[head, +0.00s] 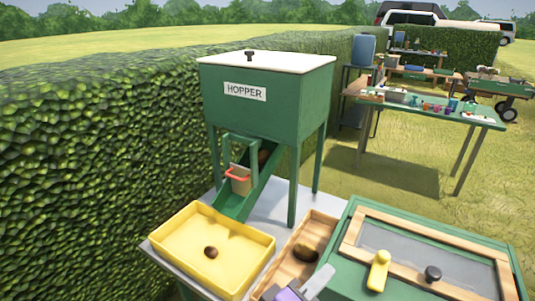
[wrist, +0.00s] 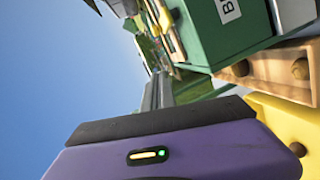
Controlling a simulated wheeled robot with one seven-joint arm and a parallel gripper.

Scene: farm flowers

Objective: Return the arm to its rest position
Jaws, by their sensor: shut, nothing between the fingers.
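My gripper (head: 318,280) shows at the bottom edge of the head view, purple with light grey fingers, low in front of the wooden tray. In the wrist view its purple body fills the bottom and its grey fingers (wrist: 158,92) point up the picture, shut and empty. Most of my arm is out of view.
A green hopper (head: 262,100) stands over a yellow tray (head: 262,270) holding a brown lump (head: 211,252). A wooden tray (head: 322,222) with another lump and a green wood-framed box (head: 345,225) lie right of it. A hedge (head: 90,160) borders the left.

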